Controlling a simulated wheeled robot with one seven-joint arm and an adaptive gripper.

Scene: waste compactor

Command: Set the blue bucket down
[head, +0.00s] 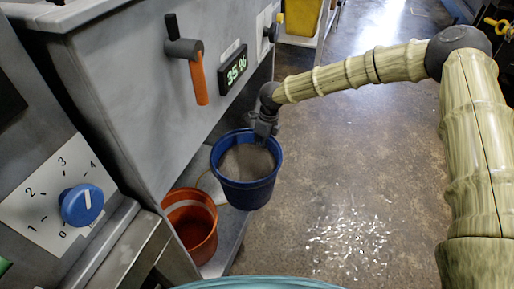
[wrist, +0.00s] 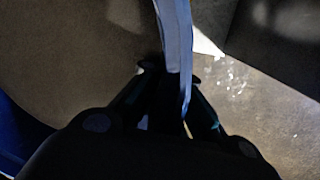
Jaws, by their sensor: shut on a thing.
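The blue bucket (head: 247,192) is upright in the head view, beside the grey machine. A grey-brown surface shows inside it. My gripper (head: 264,130) is at the bucket's far rim and is shut on it. In the wrist view my gripper (wrist: 168,105) has its dark fingers around a pale blue strip, seemingly the bucket's rim (wrist: 175,40). The bucket overlaps the edge of a low grey ledge (head: 228,240) in the picture. I cannot tell whether its bottom, which is hidden, touches anything.
An orange bucket (head: 198,235) stands close by at the lower left. The machine has an orange-handled lever (head: 198,80), a display reading 35% (head: 233,68) and a blue dial (head: 82,205). The floor (head: 340,150) to the right is open, with shiny scraps (head: 350,240) scattered on it.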

